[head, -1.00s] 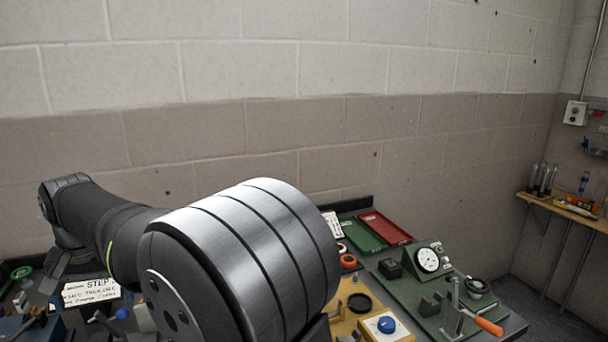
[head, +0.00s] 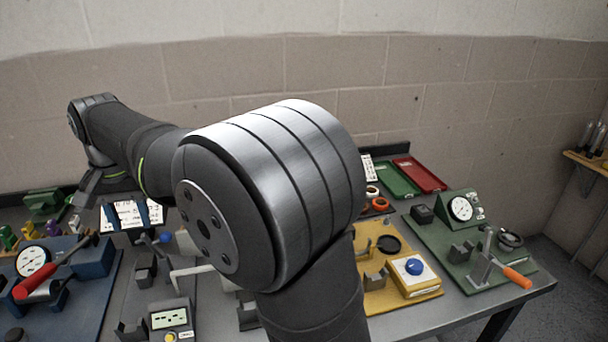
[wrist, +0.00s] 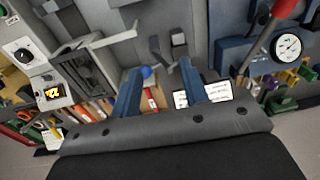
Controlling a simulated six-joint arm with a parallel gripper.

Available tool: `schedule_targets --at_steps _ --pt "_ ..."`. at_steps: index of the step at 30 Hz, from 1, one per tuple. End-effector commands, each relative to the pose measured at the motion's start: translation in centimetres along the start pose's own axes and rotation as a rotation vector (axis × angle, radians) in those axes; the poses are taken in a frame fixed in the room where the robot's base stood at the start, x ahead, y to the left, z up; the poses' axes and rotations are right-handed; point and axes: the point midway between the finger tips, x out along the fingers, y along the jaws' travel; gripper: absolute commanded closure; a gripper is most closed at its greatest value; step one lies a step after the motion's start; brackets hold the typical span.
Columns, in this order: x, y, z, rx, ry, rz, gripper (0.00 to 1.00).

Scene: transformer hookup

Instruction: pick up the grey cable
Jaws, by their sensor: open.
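My gripper (wrist: 160,66) is open in the wrist view, its two blue fingers apart with nothing held between them. In the head view the gripper (head: 131,218) shows small at the left, its blue fingers in front of a white printed card (head: 122,212). A pale grey bent length (head: 190,271) lies near the table's middle in the head view, partly hidden by my arm. A grey bent length also shows in the wrist view (wrist: 103,42), left of the fingers. I cannot tell whether either is the grey cable.
A blue board (head: 85,300) with a dial and red-handled lever is at left. A meter box (head: 170,318) stands at front. A yellow board (head: 370,298) and green board (head: 445,260) are at right. Green (head: 392,184) and red (head: 428,178) trays lie behind.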

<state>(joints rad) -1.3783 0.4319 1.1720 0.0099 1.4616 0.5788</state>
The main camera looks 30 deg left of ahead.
Motion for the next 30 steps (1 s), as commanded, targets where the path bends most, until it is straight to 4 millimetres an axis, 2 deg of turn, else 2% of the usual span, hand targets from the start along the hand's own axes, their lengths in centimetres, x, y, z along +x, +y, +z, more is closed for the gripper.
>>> schedule_targets --at_steps 7,11,14,18,21,24,27,30 --pt "0.0 0.2 -0.2 0.001 0.002 -0.001 0.59" --pt "0.3 2.1 -2.2 0.008 0.028 -0.007 0.59" --pt "0.7 5.5 -5.5 0.015 0.074 -0.014 0.59" --pt "1.2 12.5 -10.7 0.019 0.163 -0.013 0.59" --pt "1.4 17.7 -13.7 0.017 0.225 0.000 0.59" --pt "1.4 22.2 -15.8 0.014 0.275 0.020 0.59" --pt "1.4 25.4 -17.1 0.010 0.310 0.038 0.59" --pt "1.5 27.2 -17.7 0.006 0.328 0.049 0.59"
